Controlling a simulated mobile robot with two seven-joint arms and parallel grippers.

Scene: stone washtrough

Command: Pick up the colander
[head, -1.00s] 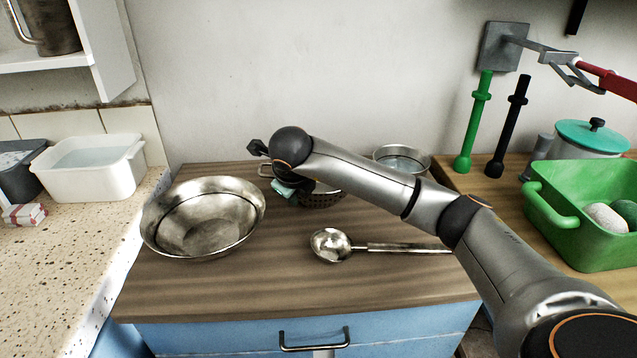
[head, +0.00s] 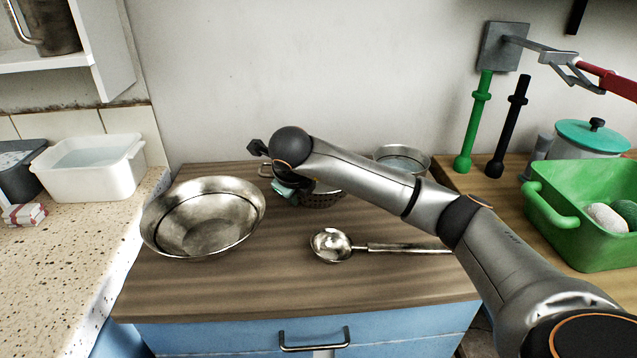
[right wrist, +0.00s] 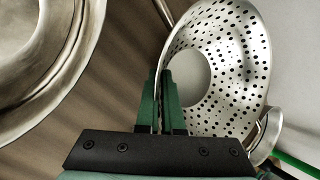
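The colander (head: 322,198) is a metal bowl with many small holes, on the wooden worktop in the head view, largely hidden behind my right arm. In the right wrist view the colander (right wrist: 228,75) fills the upper right, its rim running down to my fingers. My right gripper (right wrist: 160,85) has its green fingers close together with the colander's rim between them, so it looks shut on the rim. In the head view my right gripper (head: 284,188) is at the colander's left side, mostly hidden by the wrist. My left gripper is not in view.
A wide metal bowl (head: 203,217) stands left of the colander. A ladle (head: 333,245) lies in front of it. A metal pan (head: 402,158) stands behind my arm. A green tub (head: 580,237) is at the right. The worktop's front (head: 280,291) is clear.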

